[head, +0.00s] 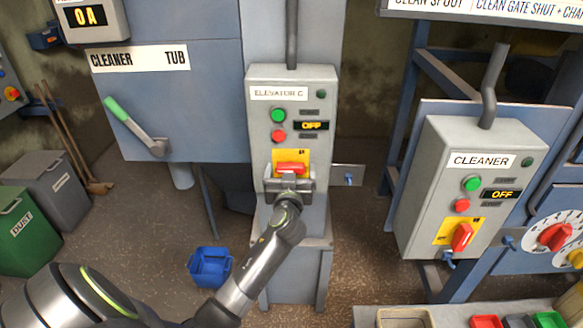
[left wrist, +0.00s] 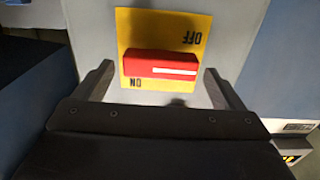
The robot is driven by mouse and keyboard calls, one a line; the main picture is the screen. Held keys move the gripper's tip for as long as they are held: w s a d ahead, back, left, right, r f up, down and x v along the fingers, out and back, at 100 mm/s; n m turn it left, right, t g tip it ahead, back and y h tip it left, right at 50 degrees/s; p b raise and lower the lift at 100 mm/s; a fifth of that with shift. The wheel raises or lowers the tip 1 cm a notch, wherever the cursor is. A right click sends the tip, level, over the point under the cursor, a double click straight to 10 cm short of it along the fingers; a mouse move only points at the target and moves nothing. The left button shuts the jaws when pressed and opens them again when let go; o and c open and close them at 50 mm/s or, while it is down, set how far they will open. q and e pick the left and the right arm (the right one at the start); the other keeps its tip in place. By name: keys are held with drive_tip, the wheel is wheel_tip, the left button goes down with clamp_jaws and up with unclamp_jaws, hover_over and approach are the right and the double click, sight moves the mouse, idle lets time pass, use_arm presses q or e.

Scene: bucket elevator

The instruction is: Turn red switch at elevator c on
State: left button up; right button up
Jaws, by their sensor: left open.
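The elevator C box (head: 256,130) is grey, with a green and a red button and a small display reading OFF. Its red switch (head: 291,168) sits on a yellow plate (head: 279,156) low on the box, its handle lying level. In the left wrist view the red switch (left wrist: 160,67) lies crosswise, with the OFF and ON labels upside down on the plate. My left gripper (head: 291,184) is open just in front of the switch. In the wrist view its fingers stand apart on either side of the handle, with gaps showing. My right gripper is not in view.
The cleaner box (head: 487,140), with its own red switch (head: 462,237) and OFF display, stands to the right. A cleaner tub (head: 185,120) with a green-handled lever is at left. A blue bucket (head: 209,267) sits on the floor. A small plate (head: 348,178) juts out beside the elevator box.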

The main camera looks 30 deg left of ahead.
use_arm(q)
drive_tip(key=shift+s, duration=0.1)
drive_tip(key=shift+c, duration=0.3)
drive_tip(key=c, duration=0.9)
drive_tip(key=shift+m, duration=0.3)
drive_tip(key=m, duration=0.3)
drive_tip(key=shift+d+m, duration=0.2)
drive_tip(key=shift+m, duration=0.1)
drive_tip(key=m, duration=0.4)
drive_tip(key=shift+w+d, duration=0.1)
drive_tip(key=shift+w, duration=0.1)
drive_tip(key=m+p, duration=0.1)
drive_tip(key=m, duration=0.4)
drive_tip(key=shift+d+f, duration=0.1)
drive_tip(key=shift+w+f+m+p, duration=0.15)
drive_tip(key=shift+m+p, duration=0.7)
drive_tip(key=shift+m, duration=1.45)
drive_tip(key=shift+f, duration=0.1)
